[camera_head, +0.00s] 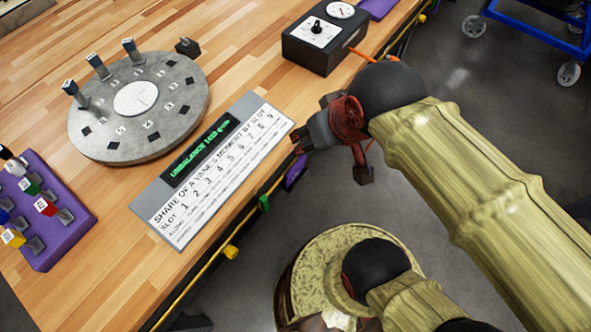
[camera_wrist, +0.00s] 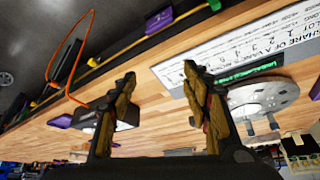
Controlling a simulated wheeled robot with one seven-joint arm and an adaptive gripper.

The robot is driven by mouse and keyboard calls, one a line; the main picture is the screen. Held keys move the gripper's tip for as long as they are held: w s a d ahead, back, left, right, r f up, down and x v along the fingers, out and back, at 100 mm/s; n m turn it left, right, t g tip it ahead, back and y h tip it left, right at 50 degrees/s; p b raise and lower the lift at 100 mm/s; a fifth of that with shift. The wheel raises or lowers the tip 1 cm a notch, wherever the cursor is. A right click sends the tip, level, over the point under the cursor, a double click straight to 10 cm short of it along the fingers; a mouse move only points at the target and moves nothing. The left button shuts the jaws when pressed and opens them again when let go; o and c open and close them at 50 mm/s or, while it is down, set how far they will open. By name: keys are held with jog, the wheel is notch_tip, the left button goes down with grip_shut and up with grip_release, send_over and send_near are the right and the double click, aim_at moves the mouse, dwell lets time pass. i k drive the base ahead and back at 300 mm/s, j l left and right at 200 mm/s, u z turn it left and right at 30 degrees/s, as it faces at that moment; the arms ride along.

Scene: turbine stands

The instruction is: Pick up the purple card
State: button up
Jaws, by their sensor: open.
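A small purple card (camera_head: 296,172) hangs at the table's front edge, just right of the white chart board. It also shows in the wrist view (camera_wrist: 158,20), at the top, beyond the fingertips. My gripper (camera_head: 331,159) is beside the table edge, close to the card's right in the head view. Its two fingers stand apart in the wrist view (camera_wrist: 160,76), with nothing between them. The exact gap between the fingers and the card cannot be told.
A yellow rail with green (camera_head: 264,203) and yellow tags (camera_head: 231,252) runs along the table edge. A chart board (camera_head: 218,168), round grey disc (camera_head: 190,112), black dial box (camera_head: 322,50) and purple block (camera_head: 75,225) are on the table. An orange cord (camera_wrist: 87,50) loops nearby.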

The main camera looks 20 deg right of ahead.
aim_at(290, 176)
jog(key=k+l+u, duration=0.3)
jog(key=k+u, duration=0.65)
jog(key=k, duration=0.15)
